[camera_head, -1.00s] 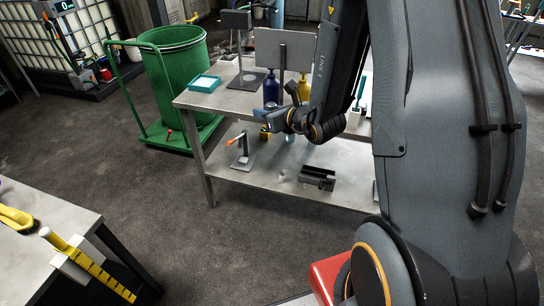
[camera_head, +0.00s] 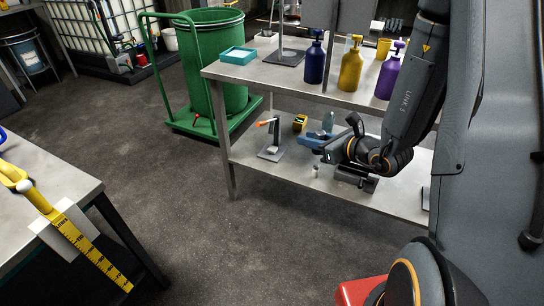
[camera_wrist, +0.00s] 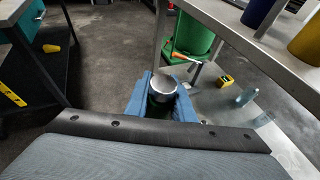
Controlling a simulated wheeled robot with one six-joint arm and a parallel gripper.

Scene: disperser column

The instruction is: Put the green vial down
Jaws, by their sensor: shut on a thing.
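My gripper (camera_wrist: 164,82) is shut on a vial with a round silver cap (camera_wrist: 162,86). The dark green body of the vial (camera_wrist: 158,109) shows between the blue fingers in the wrist view, and its lower part is hidden. In the head view my gripper (camera_head: 312,140) is over the lower shelf (camera_head: 270,171) of the metal table, below the tabletop. The vial cannot be made out there. I cannot tell how far it is above the shelf.
A stand with an orange tip (camera_head: 268,138), a yellow-and-black box (camera_head: 300,122) and a black tray (camera_head: 355,178) are on the lower shelf. Blue, yellow and purple bottles (camera_head: 315,60) stand on the tabletop above. A green bin (camera_head: 222,75) is left of the table.

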